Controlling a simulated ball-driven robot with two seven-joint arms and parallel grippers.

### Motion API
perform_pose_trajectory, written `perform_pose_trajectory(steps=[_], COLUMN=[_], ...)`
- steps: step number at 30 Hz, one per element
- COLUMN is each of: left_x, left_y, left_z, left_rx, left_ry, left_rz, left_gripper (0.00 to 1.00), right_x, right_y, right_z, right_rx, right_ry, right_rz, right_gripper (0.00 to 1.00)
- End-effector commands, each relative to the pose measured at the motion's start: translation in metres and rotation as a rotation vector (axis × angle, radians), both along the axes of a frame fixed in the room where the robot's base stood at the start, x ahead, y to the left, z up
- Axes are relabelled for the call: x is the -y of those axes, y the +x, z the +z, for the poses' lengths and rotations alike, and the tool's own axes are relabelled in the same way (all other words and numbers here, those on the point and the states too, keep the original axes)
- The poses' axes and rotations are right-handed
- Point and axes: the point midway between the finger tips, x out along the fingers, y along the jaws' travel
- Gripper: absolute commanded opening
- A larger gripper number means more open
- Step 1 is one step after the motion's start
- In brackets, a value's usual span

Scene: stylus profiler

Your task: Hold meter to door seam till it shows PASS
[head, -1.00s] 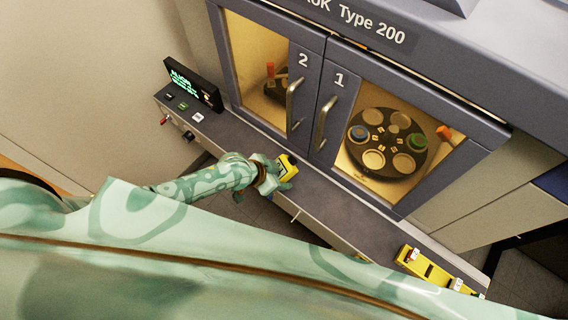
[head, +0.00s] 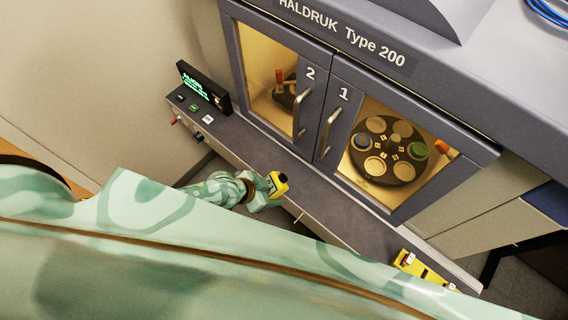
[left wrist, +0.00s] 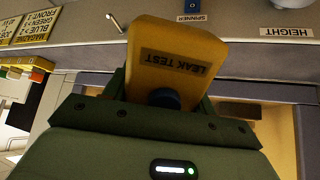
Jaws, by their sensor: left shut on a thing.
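The yellow leak test meter (head: 277,184) is held in my left gripper (head: 266,190), over the front edge of the ledge below the doors. In the left wrist view the meter (left wrist: 175,60) fills the middle, with its "LEAK TEST" label facing the camera, and my left gripper (left wrist: 155,100) is shut on it. Its display is too small to read. Door 2 (head: 304,88) and door 1 (head: 336,112) are both shut. The seam between them (head: 321,100) is above the meter, and the meter is apart from it. My right gripper is not in view.
A black screen with green text (head: 204,87) stands at the ledge's left end, near several small buttons. A yellow rack (head: 425,272) sits at the ledge's right end. The ledge (head: 335,205) between them is mostly clear. A dark carousel (head: 388,150) shows behind door 1's window.

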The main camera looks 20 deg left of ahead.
Motion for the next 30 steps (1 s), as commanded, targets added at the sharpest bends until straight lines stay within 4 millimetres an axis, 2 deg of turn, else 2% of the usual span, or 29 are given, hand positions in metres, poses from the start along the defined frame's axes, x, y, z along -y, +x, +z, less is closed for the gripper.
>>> perform_pose_trajectory(steps=[26,28,30], left_x=[0.001,0.001,-0.004], left_y=[0.0,-0.002,-0.013], left_z=[0.0,-0.001,-0.009], left_rx=[0.0,-0.001,-0.005], left_ry=[-0.002,-0.003,0.001], left_rz=[0.008,0.034,0.076], left_gripper=[0.15,0.15,0.15], right_x=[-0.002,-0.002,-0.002], right_y=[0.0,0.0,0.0], right_z=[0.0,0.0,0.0], right_rx=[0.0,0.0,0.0], right_ry=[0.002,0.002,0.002], right_rz=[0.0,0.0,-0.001], right_gripper=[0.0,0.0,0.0])
